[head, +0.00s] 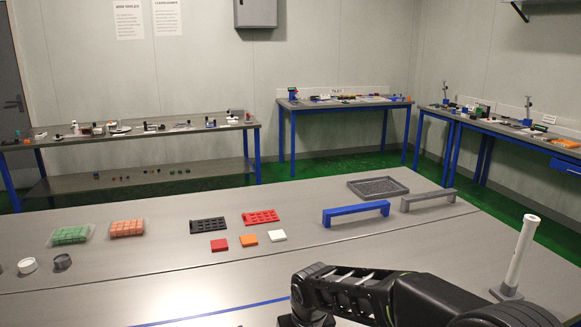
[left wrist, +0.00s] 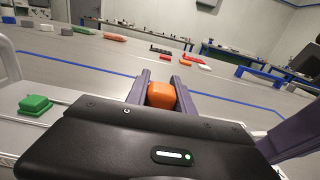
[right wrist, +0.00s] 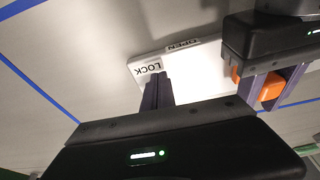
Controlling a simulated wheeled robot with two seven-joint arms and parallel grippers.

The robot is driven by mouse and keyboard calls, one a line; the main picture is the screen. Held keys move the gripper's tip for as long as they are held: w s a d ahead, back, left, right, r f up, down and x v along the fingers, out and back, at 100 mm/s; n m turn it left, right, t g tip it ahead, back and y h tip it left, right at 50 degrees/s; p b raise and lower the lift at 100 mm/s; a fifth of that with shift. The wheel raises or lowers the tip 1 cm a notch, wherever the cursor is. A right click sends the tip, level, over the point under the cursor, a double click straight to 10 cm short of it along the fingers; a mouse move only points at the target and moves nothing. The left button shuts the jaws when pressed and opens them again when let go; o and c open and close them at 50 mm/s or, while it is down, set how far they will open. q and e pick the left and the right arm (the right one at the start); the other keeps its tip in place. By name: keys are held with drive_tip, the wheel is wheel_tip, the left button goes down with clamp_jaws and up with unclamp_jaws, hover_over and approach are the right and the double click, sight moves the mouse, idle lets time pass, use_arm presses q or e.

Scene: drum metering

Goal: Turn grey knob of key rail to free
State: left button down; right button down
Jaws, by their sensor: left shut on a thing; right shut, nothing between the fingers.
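In the right wrist view a pale plate (right wrist: 205,68) carries the printed words LOCK and OPEN. I cannot make out a grey knob on it; my fingers and gripper body cover part of the plate. My right gripper (right wrist: 157,80) is shut and empty, its fingertips at the LOCK label; contact cannot be told. My left gripper (left wrist: 161,85) is shut on an orange block (left wrist: 161,96) with rounded edges. The same block shows in the right wrist view (right wrist: 268,87), to the right of the plate. Neither gripper's fingers show in the head view.
A green block (left wrist: 35,104) sits at the left in the left wrist view. On the table stand a blue bar (head: 356,212), a grey bar (head: 428,200), a mesh tray (head: 378,188) and a white post (head: 518,255). The middle of the table is mostly clear.

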drive_tip(key=shift+s, duration=0.3)
drive_tip(key=w+v, duration=0.1)
drive_tip(key=v, duration=0.5)
drive_tip(key=shift+a, duration=0.2)
drive_tip(key=shift+w+r, duration=0.1)
drive_tip(key=shift+w+d+r, duration=0.25)
drive_tip(key=shift+d, duration=0.2)
drive_tip(key=shift+w+d+r, duration=0.2)
drive_tip(key=shift+d+r, duration=0.05)
drive_tip(key=shift+d, duration=0.2)
drive_tip(key=shift+f, duration=0.15)
